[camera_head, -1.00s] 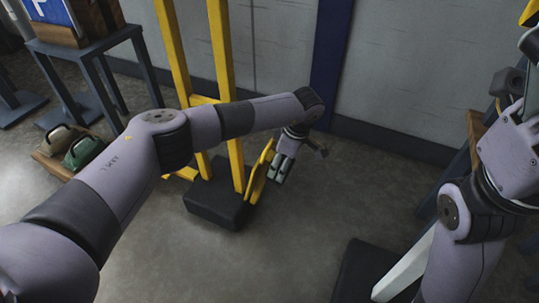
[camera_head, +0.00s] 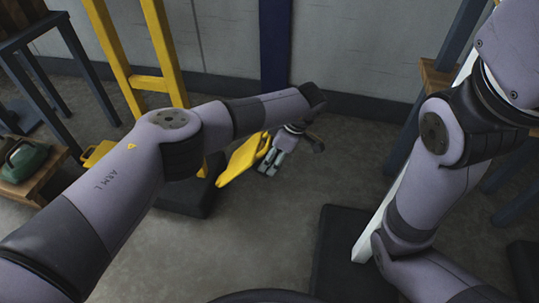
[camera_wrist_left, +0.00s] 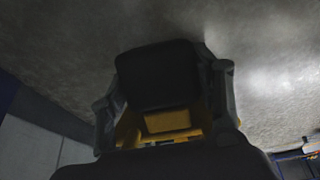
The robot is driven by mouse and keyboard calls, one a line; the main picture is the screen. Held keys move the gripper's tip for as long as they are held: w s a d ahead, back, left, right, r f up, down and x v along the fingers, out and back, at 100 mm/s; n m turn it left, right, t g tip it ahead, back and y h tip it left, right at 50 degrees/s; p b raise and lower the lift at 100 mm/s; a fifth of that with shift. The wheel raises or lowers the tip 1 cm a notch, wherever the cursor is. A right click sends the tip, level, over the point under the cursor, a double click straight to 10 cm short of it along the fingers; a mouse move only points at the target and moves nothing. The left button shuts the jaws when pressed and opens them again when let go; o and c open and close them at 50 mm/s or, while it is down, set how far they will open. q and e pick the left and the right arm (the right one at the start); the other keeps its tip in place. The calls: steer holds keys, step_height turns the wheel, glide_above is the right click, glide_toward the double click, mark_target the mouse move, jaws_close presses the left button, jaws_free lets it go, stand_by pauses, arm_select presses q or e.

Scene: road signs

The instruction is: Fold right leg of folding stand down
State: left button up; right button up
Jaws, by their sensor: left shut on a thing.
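The yellow folding stand (camera_head: 172,60) stands upright at the back left, its foot a dark block (camera_head: 190,196). Its yellow right leg (camera_head: 240,158) sticks out to the right of the frame, tilted low above the floor. My left gripper (camera_head: 267,168) is at the right side of this leg, shut on it. In the left wrist view, yellow of the leg (camera_wrist_left: 168,121) shows between the fingers, with a dark block beyond. My left forearm hides part of the stand. My right gripper is outside the views.
A green case (camera_head: 25,160) sits on a low wooden shelf at left, near a dark table (camera_head: 45,45). A white post (camera_head: 375,225) on a dark base (camera_head: 330,250) stands at right, beside my right arm. The floor between is clear.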

arm_select(q)
steer(key=shift+d, duration=0.35)
steer(key=o, duration=1.5)
steer(key=shift+r, duration=0.1)
steer(key=shift+c, duration=0.2)
steer(key=shift+o, duration=1.1)
steer(key=shift+a, duration=0.15)
steer(key=v, duration=1.2)
